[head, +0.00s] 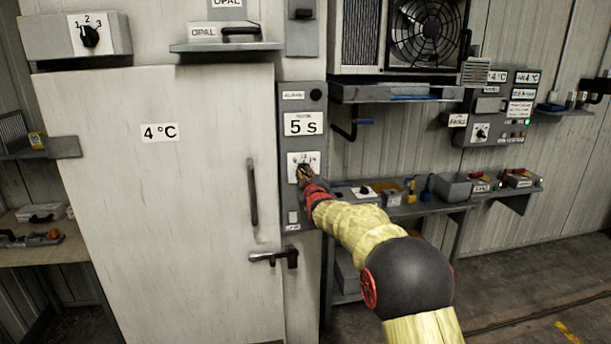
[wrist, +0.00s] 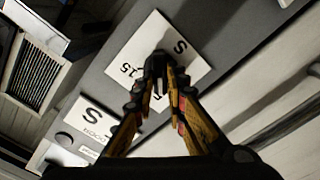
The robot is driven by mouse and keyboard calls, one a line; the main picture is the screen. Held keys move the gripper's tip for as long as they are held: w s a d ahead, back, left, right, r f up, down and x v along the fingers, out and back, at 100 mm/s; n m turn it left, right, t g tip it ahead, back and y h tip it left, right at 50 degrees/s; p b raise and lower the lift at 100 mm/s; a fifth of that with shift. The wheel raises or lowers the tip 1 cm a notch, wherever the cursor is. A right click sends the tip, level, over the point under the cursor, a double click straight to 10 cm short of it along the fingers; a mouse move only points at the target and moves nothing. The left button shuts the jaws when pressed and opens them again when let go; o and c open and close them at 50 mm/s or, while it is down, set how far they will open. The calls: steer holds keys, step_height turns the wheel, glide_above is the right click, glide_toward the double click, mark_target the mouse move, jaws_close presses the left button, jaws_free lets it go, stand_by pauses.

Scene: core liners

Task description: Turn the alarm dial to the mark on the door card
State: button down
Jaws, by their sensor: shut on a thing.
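The white door (head: 205,210) carries a card (head: 160,132) reading 4 °C. To its right is a narrow grey alarm panel (head: 289,215) with a "5 s" plate (head: 305,123). Below that plate is a white dial plate (head: 314,159) with small marks; it also shows in the wrist view (wrist: 185,45), where "15" and "5" can be read. My gripper (head: 303,173) is at the dial. In the wrist view my gripper (wrist: 163,80) is shut on the black alarm dial (wrist: 158,58), its fingers on either side. The fingers mostly hide the dial, so I cannot tell where its pointer stands.
A door handle (head: 252,192) and a latch (head: 275,256) are left of and below my gripper. A shelf with small boxes (head: 390,197) runs to the right. Another dial (head: 90,36) marked 1 2 3 is at upper left. A grey control box (head: 500,105) hangs at right.

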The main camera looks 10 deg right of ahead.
stand_by(0.3)
steer(key=c, duration=1.8)
jaws_free()
steer(key=s, duration=1.2)
